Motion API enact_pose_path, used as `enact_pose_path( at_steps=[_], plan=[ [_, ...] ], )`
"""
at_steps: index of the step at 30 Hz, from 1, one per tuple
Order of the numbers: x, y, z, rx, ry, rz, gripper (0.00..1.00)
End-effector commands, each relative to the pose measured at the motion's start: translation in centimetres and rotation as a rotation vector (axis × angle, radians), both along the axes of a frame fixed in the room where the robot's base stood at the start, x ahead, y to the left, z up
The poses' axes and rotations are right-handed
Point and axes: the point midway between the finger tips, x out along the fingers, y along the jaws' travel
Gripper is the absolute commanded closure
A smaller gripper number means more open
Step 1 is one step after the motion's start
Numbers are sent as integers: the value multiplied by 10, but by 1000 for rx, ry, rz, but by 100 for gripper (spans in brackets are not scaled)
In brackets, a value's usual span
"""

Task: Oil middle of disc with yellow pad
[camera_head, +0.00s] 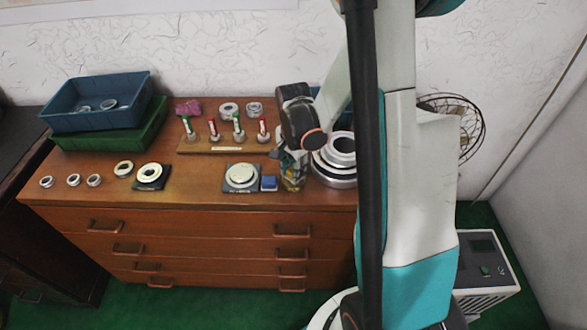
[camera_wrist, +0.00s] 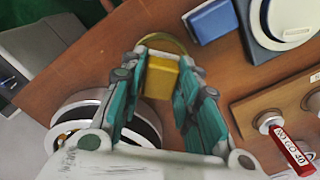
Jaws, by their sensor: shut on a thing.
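My gripper (camera_wrist: 162,72) is shut on a yellow pad (camera_wrist: 161,80), a small block held between its teal fingers. In the head view my gripper (camera_head: 291,160) points down at the right part of the cabinet top, and the pad is hard to make out. A round yellowish rim (camera_wrist: 165,42), perhaps a jar or dish, shows just behind the pad; I cannot tell whether they touch. A pale disc (camera_head: 242,174) lies on a dark square plate (camera_head: 228,187), left of my gripper. The disc is partly visible at the wrist view's top right (camera_wrist: 284,28).
A blue block (camera_head: 269,183) lies between the plate and my gripper. Stacked metal rings (camera_head: 335,174) stand close on the right. A wooden rack (camera_head: 222,147) with red and green upright gauges is behind. Blue (camera_head: 98,94) and green (camera_head: 110,139) bins stand left. The front-middle top is clear.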

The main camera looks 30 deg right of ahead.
Motion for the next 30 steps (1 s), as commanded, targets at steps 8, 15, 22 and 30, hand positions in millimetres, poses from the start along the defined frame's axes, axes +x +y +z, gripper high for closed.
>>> enact_pose_path(
  at_steps=[8,15,22,30],
  plan=[
    [0,0,0,0,0,0,90],
    [0,0,-1,0,0,0,90],
    [0,0,-3,0,0,0,90],
    [0,0,-6,0,0,0,90]
  ],
)
